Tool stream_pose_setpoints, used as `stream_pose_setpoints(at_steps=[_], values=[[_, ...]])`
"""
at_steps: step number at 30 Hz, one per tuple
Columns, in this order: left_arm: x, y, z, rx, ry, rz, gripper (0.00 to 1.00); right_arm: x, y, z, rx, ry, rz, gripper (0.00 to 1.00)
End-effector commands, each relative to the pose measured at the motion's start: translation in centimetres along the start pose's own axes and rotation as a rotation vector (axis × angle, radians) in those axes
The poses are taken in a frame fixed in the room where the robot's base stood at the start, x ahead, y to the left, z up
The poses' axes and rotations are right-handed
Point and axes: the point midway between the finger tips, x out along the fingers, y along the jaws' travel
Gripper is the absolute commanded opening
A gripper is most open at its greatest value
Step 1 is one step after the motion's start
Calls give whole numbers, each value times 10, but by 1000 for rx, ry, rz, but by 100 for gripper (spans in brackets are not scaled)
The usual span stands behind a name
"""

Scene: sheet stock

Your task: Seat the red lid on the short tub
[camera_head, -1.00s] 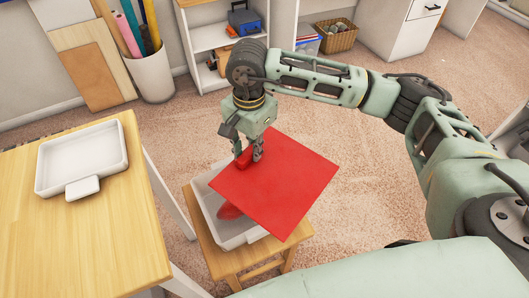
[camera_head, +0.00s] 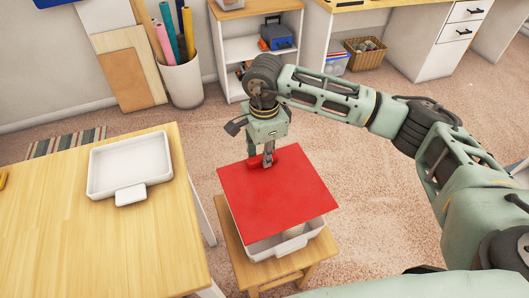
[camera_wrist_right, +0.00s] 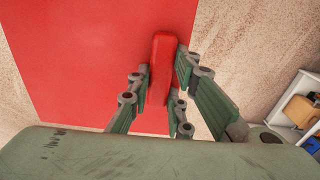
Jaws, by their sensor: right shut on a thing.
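The red lid (camera_head: 270,200) is a flat square sheet with a red bar handle (camera_head: 291,157) on top. My right gripper (camera_head: 262,162) is shut on that handle; the wrist view (camera_wrist_right: 160,98) also shows the fingers on either side of it. The lid is over a white tub (camera_head: 275,249) on a wooden stool and hides most of it. The tub's near wall and near right corner show below the lid's near edge. I cannot tell whether lid and rim touch. My left gripper is not in view.
A wooden table (camera_head: 80,235) at left carries a shallow white tray (camera_head: 160,165) with a front tab. The stool (camera_head: 232,262) stands to its right, with carpet around it. A bin of rolls (camera_head: 181,85) and shelves (camera_head: 236,50) stand behind.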

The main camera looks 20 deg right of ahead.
Motion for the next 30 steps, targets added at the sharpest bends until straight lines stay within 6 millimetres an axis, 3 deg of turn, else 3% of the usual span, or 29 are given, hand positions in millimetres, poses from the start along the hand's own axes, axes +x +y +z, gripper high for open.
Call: stream_pose_setpoints(at_steps=[19, 30], values=[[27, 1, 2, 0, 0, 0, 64, 56, 1, 0, 0, -1, 2, 0], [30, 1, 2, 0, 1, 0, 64, 65, 0, 0, -1, 0, 1, 0]])
